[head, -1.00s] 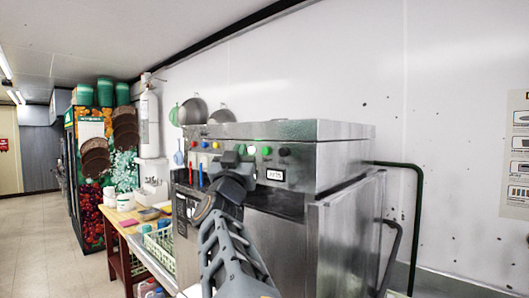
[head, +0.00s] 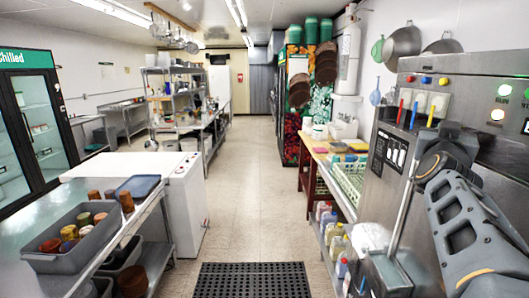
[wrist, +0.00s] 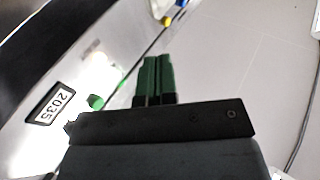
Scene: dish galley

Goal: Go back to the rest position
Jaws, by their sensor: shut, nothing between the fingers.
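In the wrist view my gripper (wrist: 158,62) has its two green fingers close together, shut, with nothing between them. The steel dish machine (head: 468,78) stands at the right in the head view, and my grey arm is in front of it. Its panel also shows in the wrist view, with a display reading 2035 (wrist: 50,107) and a green button (wrist: 96,102) left of my fingers. The fingers look apart from the panel. In the head view I cannot make out the fingers.
A side table (head: 318,152) with a green rack (head: 350,183) and several bottles below stands left of the machine. At left are a white chest (head: 190,192) and a grey tub (head: 48,262) of cups. The middle aisle floor (head: 250,185) is clear, with a black mat (head: 250,280) in front.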

